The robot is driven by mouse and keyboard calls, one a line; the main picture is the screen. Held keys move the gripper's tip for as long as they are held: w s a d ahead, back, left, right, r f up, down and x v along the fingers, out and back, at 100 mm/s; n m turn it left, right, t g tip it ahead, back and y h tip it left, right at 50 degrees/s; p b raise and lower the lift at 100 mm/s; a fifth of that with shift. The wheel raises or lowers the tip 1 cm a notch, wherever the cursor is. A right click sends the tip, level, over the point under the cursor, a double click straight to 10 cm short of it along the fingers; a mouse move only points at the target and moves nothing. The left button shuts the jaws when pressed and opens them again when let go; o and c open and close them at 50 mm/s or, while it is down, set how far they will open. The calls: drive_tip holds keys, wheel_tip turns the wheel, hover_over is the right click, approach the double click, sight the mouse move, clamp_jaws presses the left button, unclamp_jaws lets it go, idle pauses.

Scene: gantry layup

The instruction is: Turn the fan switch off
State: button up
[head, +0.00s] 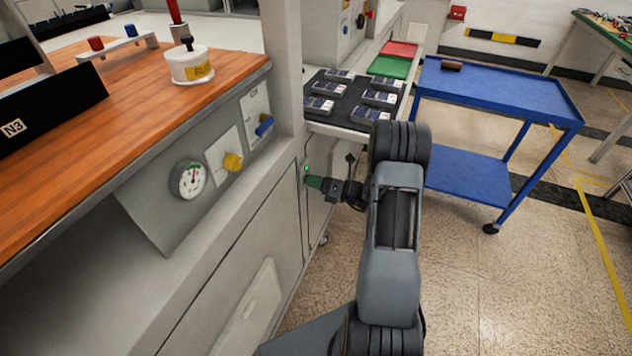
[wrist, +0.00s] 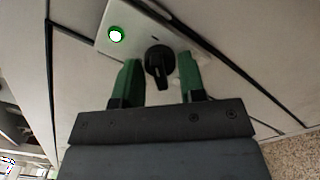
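A black rotary knob (wrist: 158,62), which I take to be the fan switch, sits on a light plate (wrist: 190,36) on the cabinet face in the wrist view. A lit green lamp (wrist: 116,35) is on the same plate, left of the knob; the lamp also shows in the head view (head: 307,168). My gripper (wrist: 157,70) is open, with one green finger on each side of the knob and gaps visible between. In the head view my gripper (head: 316,183) reaches the cabinet side and hides the knob.
A gauge (head: 190,180), a yellow knob (head: 233,162) and a blue handle (head: 265,126) are on the bench front at left. A blue cart (head: 500,88) stands at right. A dark tray (head: 345,122) with several packs lies beyond my arm. Floor is clear at lower right.

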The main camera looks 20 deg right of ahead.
drive_tip(key=shift+c, duration=0.2)
drive_tip(key=c, duration=0.5)
drive_tip(key=shift+n, duration=0.3)
drive_tip(key=n+b, duration=1.4)
drive_tip(key=n, duration=0.3)
drive_tip(key=shift+f, duration=0.1)
drive_tip(key=shift+n, duration=0.3)
